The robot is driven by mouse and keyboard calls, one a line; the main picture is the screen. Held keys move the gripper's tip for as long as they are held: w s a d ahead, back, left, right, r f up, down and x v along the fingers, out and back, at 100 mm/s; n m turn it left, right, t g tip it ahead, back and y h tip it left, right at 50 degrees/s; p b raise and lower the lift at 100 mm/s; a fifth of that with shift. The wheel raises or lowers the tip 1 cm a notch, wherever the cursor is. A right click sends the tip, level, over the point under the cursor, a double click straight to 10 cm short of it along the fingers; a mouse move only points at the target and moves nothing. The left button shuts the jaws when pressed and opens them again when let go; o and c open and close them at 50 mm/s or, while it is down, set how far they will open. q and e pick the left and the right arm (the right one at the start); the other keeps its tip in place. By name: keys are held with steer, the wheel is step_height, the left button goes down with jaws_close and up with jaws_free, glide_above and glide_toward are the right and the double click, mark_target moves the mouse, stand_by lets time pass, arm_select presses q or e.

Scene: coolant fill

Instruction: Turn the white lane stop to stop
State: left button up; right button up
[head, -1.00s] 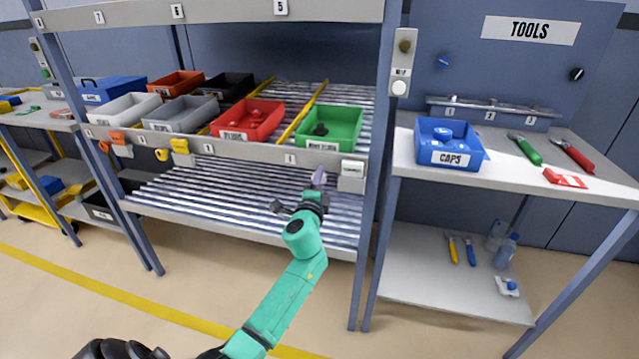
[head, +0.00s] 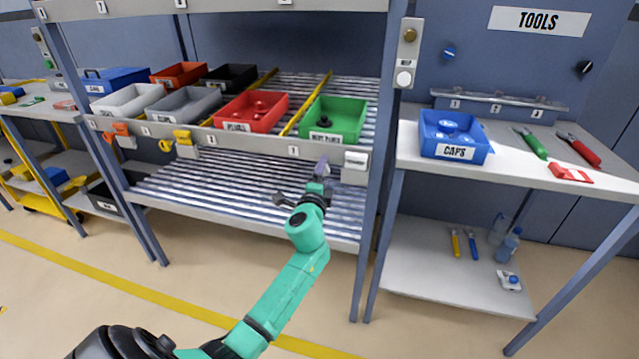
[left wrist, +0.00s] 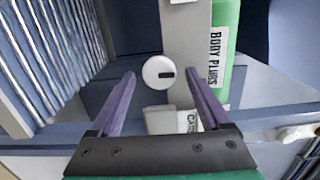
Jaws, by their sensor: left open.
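The white lane stop shows in the head view as a white labelled block (head: 355,161) on the shelf's front rail, at its right end below the green bin. In the left wrist view its round white knob (left wrist: 158,72) with a short dark slot appears between my fingertips, with a white block (left wrist: 160,119) beside it. My left gripper (head: 321,168) is just left of the block in the head view. It is open, with its two purple fingers (left wrist: 160,80) on either side of the knob in the picture. I cannot tell whether they touch it. My right gripper is not in view.
A green body plugs bin (head: 334,120) and a red bin (head: 251,112) stand above the rail. Orange (head: 122,135) and yellow (head: 185,144) lane stops sit farther left. A shelf post (head: 374,210) stands close to the right. Open floor lies in front.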

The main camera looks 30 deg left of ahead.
arm_select(q)
steer(key=v, duration=1.4)
